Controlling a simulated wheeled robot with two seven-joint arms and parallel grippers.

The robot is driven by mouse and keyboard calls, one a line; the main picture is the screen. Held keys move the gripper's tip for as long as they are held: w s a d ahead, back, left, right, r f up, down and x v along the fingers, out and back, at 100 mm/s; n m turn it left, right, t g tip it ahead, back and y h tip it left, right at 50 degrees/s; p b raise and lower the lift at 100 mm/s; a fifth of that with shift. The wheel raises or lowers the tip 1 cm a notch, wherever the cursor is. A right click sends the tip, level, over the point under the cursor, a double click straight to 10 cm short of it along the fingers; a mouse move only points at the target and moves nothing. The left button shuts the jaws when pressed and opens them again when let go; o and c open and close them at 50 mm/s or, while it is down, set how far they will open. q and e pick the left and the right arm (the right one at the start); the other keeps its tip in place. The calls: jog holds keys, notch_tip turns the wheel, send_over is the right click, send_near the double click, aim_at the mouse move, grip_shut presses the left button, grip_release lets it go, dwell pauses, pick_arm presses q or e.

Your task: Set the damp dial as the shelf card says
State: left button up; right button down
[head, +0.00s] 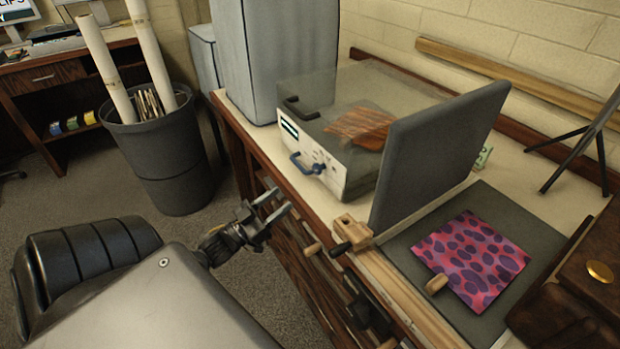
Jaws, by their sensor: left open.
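A pale box (357,181) with a clear lid stands on the bench. I cannot tell which one is the damp dial. A brown patterned sheet (360,127) shows through the lid. A small green-marked card (483,158) stands partly behind the grey panel; its writing is not legible, and I cannot tell whether it is the shelf card. My left gripper (273,208) is open and empty, in front of the bench edge, below and left of the box, touching nothing. My right gripper is out of view.
An upright grey panel (435,150) stands right of the box. A wooden clamp (350,229) sits at the bench edge. A pink and purple spotted sheet (470,258) lies on a dark mat (415,248). A dark bin (163,160) with rolls stands on the floor at left.

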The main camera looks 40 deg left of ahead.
aim_at(315, 171)
pick_arm(q)
jog(key=x, duration=0.3)
jog(key=p+x, duration=0.1)
jog(key=x, duration=0.5)
jog(key=shift+w+d+r+p, duration=0.1)
jog(key=shift+d+r+p, duration=0.1)
jog(key=shift+r+p, duration=0.2)
jog(key=shift+w+d+r, duration=0.2)
jog(key=shift+w, duration=0.4)
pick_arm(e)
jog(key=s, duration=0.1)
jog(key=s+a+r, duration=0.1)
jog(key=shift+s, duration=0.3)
pick_arm(q)
jog(key=shift+c, duration=0.2)
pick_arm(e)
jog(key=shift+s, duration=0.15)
pick_arm(q)
jog(key=c, duration=0.9)
